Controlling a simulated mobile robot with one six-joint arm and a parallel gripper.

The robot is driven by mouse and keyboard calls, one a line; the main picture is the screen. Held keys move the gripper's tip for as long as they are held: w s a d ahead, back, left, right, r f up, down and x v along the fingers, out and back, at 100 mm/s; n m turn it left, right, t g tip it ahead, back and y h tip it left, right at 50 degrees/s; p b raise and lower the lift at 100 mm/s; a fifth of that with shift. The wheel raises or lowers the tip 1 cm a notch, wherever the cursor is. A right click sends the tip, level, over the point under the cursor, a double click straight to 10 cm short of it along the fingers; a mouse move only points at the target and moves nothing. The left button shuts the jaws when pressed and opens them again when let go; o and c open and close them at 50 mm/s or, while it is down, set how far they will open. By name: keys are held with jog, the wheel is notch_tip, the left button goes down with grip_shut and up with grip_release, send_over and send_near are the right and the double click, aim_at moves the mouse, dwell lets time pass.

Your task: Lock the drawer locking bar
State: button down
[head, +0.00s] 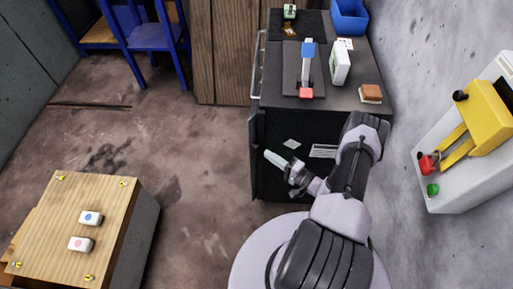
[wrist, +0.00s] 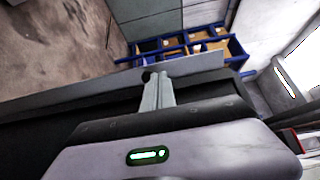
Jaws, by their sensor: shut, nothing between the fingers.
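The black cabinet (head: 285,135) stands in the middle of the head view. A thin pale metal bar (head: 257,68) runs along its upper left side; I cannot tell for sure whether this is the locking bar or how it is set. My gripper (head: 270,157) is shut and empty, pointing left, low by the cabinet's front left part and well below the pale bar. In the wrist view the closed fingers (wrist: 158,90) overlap a long dark grey edge (wrist: 60,98); I cannot tell whether they touch it.
A switch panel (head: 304,70), a white device (head: 340,62), a brown block (head: 371,93) and a blue bin (head: 349,17) are on the cabinet top. A wooden-topped box (head: 110,205) stands at left. A yellow-levered unit (head: 480,115) is at right. Floor left of the cabinet is clear.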

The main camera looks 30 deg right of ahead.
aim_at(250, 142)
jog(key=b+x, duration=0.1)
jog(key=x, duration=0.6)
jog(key=shift+b, duration=0.3)
